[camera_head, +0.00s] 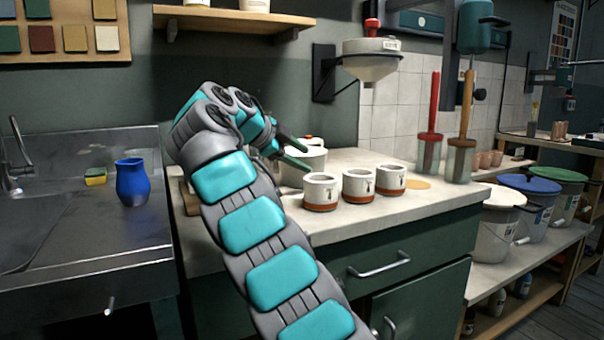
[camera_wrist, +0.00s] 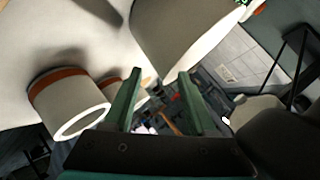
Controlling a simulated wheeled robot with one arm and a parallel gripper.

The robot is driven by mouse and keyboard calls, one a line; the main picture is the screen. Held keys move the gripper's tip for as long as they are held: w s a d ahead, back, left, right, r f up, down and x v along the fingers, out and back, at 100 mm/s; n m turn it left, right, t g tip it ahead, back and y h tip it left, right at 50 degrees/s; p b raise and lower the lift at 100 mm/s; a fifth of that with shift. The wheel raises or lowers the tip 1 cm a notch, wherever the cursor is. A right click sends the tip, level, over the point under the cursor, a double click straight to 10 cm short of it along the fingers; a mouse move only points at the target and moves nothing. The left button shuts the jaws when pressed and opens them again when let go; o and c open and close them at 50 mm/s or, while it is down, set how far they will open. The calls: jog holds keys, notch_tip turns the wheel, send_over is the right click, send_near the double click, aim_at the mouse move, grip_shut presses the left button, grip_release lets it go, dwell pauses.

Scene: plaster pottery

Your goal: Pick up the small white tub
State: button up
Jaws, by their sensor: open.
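A plain white tub (camera_head: 317,158) stands on the pale worktop, partly hidden behind my gripper. A large white rounded body just beyond my fingers in the wrist view (camera_wrist: 185,38) looks like this tub. My gripper (camera_head: 292,152) is beside the tub's left side in the head view, its green fingers spread. In the wrist view the gripper (camera_wrist: 160,80) has an empty gap between its fingers. I cannot tell whether a finger touches the tub.
Three white pots with orange bands, the left (camera_head: 320,192), middle (camera_head: 358,186) and right (camera_head: 391,180), stand in front of the tub. A hopper (camera_head: 372,62) hangs above the worktop. A blue jug (camera_head: 131,182) stands by the sink at left.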

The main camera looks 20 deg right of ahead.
aim_at(309, 161)
jog(key=x, duration=0.4)
jog(key=shift+d+f, duration=0.15)
jog(key=shift+d, duration=0.15)
grip_shut()
dwell(1.1)
